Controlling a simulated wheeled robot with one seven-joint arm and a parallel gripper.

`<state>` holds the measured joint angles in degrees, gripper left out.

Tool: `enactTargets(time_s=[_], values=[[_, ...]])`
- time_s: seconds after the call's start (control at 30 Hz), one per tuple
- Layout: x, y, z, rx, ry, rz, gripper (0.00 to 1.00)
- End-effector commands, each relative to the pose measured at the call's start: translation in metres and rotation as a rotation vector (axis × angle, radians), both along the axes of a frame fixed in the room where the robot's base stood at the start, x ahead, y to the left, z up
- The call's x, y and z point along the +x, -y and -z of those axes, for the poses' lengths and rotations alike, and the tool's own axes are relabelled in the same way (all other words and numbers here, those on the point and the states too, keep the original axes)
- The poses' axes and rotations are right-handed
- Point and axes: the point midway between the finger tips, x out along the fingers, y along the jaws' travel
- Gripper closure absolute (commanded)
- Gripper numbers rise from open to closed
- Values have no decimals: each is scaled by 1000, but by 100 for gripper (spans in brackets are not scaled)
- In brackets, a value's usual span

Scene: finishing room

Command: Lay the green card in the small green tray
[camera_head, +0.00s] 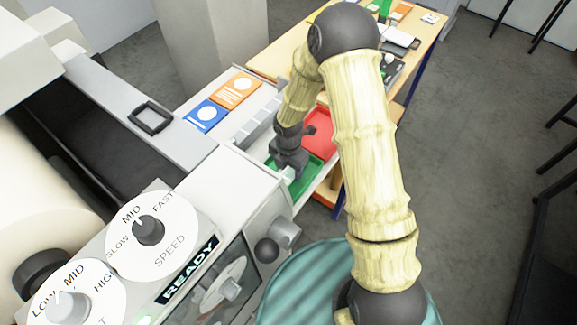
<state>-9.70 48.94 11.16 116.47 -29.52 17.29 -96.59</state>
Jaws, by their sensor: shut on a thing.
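The small green tray (307,182) lies at the middle of the view, beside the grey machine's edge. My gripper (287,172) points down over the tray's left part, low and close to it. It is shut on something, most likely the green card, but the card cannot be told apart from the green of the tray. The fingers and wrist hide much of the tray's inside. I cannot tell whether the held thing touches the tray floor.
A red tray (322,128) adjoins the green one behind. Blue (204,116) and orange (237,89) cards lie on the machine's grey top at left. The machine's panel with dials (148,231) stands in front. A wooden table (283,62) at the back holds several objects.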

Motion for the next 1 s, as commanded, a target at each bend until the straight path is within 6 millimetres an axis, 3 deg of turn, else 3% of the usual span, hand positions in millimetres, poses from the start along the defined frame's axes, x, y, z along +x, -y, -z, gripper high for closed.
enactTargets(time_s=[0.23,0.27,0.37,0.77,1.0], values=[[0,0,3,0,0,0,68],[0,0,3,0,0,0,45],[0,0,2,1,1,0,25],[1,0,-2,1,2,1,25],[2,0,-29,2,5,2,25]])
